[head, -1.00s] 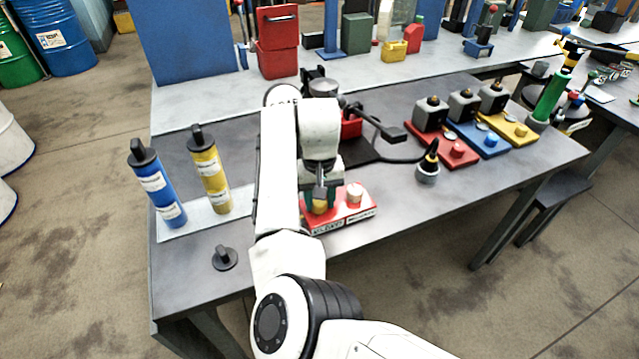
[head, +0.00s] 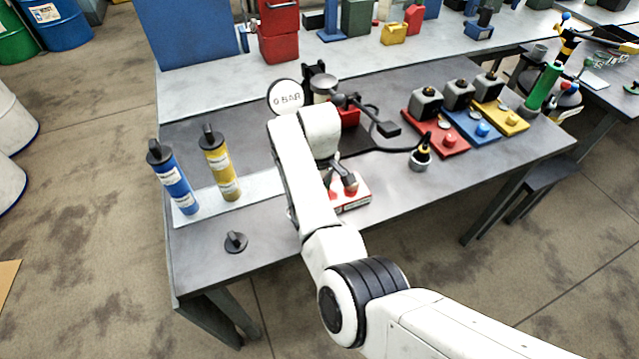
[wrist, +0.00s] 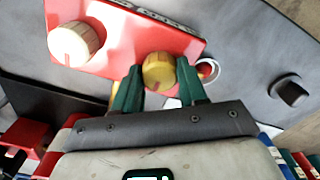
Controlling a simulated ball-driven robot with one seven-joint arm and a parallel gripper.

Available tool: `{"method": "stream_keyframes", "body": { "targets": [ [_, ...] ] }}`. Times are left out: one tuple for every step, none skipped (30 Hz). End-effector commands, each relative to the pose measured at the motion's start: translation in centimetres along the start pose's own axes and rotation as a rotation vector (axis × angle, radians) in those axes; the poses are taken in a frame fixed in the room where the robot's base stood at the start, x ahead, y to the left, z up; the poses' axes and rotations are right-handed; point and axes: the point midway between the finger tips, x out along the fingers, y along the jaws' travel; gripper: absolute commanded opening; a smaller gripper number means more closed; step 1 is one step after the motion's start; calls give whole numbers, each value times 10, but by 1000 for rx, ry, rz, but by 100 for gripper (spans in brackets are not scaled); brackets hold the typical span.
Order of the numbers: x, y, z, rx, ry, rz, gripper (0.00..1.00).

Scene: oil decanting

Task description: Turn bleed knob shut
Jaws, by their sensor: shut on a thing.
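A red box (wrist: 120,35) with two knobs lies on the bench. In the wrist view the yellow knob (wrist: 158,70) sits between the green fingers of my gripper (wrist: 159,82), which is shut on it. A cream knob (wrist: 76,44) is on the same box, to the left. White labels on the box edge are too blurred to read. In the head view the box (head: 361,198) shows beside my arm, which hides the yellow knob. A round white gauge (head: 286,97) reading "0 BAR" stands behind my arm.
A loose black knob (head: 236,242) lies near the bench's front edge. A black-tipped nozzle (head: 421,155) and red, blue and yellow plates with dark blocks are at the right. The bench (head: 275,215) is clear around the black knob.

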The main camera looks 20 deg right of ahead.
Motion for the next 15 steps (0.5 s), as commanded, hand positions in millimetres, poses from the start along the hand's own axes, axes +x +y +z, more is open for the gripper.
{"method": "stream_keyframes", "body": {
  "targets": [
    [-2, 0, 0, -14, 1, 0, 11],
    [-2, 0, -1, -21, 2, 0, 11],
    [-2, 0, -1, -28, 2, 1, 11],
    [-2, 0, -1, -33, 2, 1, 11],
    [-2, 0, -1, -37, 2, 1, 11],
    [-1, 0, -1, -42, 3, 1, 11],
    [-1, 0, -1, -44, 3, 0, 11],
    [-1, 0, -1, -46, 3, 0, 11],
    [-1, 0, -1, -48, 4, 1, 11],
    [-1, 0, -1, -49, 4, 1, 11],
    [-1, 0, -1, -49, 4, 1, 11],
    [-1, 0, -1, -50, 4, 1, 11],
    [-1, 0, -2, -50, 4, 1, 11],
    [-1, 0, -2, -49, 4, 1, 11],
    [-1, 0, -2, -49, 4, 1, 11]
  ]
}}
